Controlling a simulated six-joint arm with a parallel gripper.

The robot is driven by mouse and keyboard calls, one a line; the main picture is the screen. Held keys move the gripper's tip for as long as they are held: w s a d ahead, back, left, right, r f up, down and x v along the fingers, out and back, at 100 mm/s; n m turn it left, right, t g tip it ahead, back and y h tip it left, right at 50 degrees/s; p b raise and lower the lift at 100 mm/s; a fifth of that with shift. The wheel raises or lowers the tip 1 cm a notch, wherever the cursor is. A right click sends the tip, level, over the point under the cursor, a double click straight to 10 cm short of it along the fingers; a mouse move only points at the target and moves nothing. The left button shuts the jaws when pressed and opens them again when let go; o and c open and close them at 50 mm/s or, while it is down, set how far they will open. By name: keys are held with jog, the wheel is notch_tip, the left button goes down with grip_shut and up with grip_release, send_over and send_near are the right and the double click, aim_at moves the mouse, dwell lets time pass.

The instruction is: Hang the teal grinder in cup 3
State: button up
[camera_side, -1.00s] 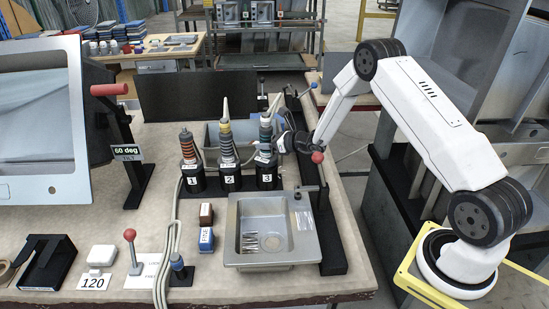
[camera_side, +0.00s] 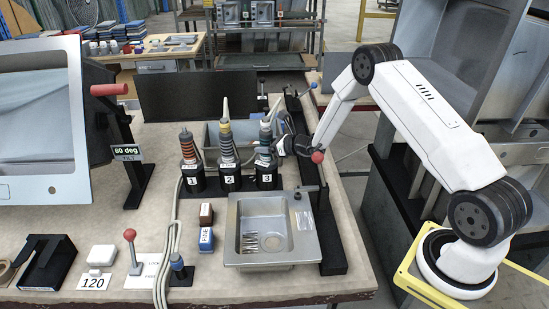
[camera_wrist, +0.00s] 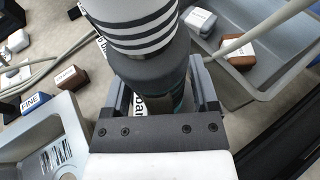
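The teal grinder (camera_side: 265,135) stands upright at cup 3 (camera_side: 266,178), the rightmost of a row of black numbered cups in the side view. Its lower end meets the cup's top; how deep it sits is hidden. In the wrist view the grinder (camera_wrist: 150,70) shows white and dark bands, a dark grey body and a little teal between my fingers. My gripper (camera_side: 284,146) comes from the right and is shut on the grinder; its fingers also show in the wrist view (camera_wrist: 162,98).
Similar grinders stand in cup 1 (camera_side: 188,149) and cup 2 (camera_side: 227,145), left of cup 3. A grey sink (camera_side: 232,235) is in front, with small brown (camera_side: 206,212) and blue (camera_side: 206,238) blocks beside it. A grey bin (camera_side: 211,132) is behind the cups. Cables run at the left.

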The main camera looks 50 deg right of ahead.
jog(key=shift+o, duration=1)
jog(key=shift+s+f, duration=0.1)
jog(key=shift+f, duration=0.15)
jog(key=v, duration=0.7)
jog(key=shift+s+r, duration=0.3)
jog(key=shift+r, duration=0.05)
jog(key=shift+r, duration=0.1)
jog(key=s+a+r+n+g+y, duration=0.4)
jog(key=s+a+r+n+g, duration=0.2)
jog(key=s+a+n+g, duration=0.45)
jog(key=s+a+r+n+h, duration=0.1)
jog(key=s+a+n+h, duration=0.2)
jog(key=s+n, duration=0.3)
jog(key=s+a+n+g+h, duration=0.1)
jog(key=s+a+n+h, duration=0.2)
jog(key=s+n, duration=0.4)
jog(key=n+h, duration=0.1)
jog(key=n, duration=0.8)
jog(key=shift+r+h, duration=0.35)
jog(key=shift+h, duration=0.05)
